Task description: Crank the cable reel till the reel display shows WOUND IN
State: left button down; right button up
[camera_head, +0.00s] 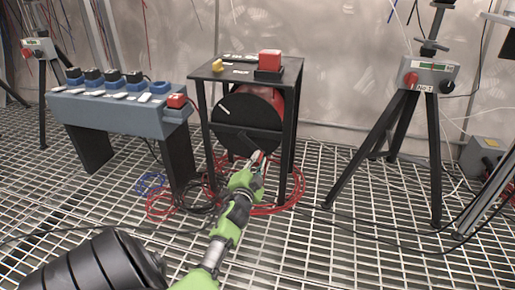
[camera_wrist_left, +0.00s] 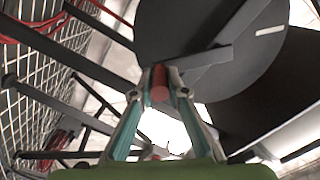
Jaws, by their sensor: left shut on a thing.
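The cable reel (camera_head: 240,112) hangs under a dark metal stand, with a black disc face and a red drum behind it. A white mark shows at the disc's upper left in the head view. The crank arm (camera_wrist_left: 200,62) crosses the lower part of the disc. My left gripper (camera_head: 258,158) is at the disc's lower right, shut on the red crank handle (camera_wrist_left: 160,92), which sits between the fingers in the left wrist view. No display text reading WOUND IN is legible; small panels on the stand top are too small to read. My right gripper is not in view.
The stand top (camera_head: 232,73) carries a red box (camera_head: 270,60) and a yellow knob (camera_head: 217,66). A blue-grey bench (camera_head: 115,112) stands left. A tripod with a control box (camera_head: 430,75) stands right. Red, blue and black cables (camera_head: 280,208) lie on the grating floor around the stand.

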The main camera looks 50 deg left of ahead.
pick_arm(q)
jog(key=shift+d, duration=0.15)
jog(key=c, duration=2)
grip_release()
jog(key=shift+o, duration=0.2)
jog(key=shift+r, duration=0.1)
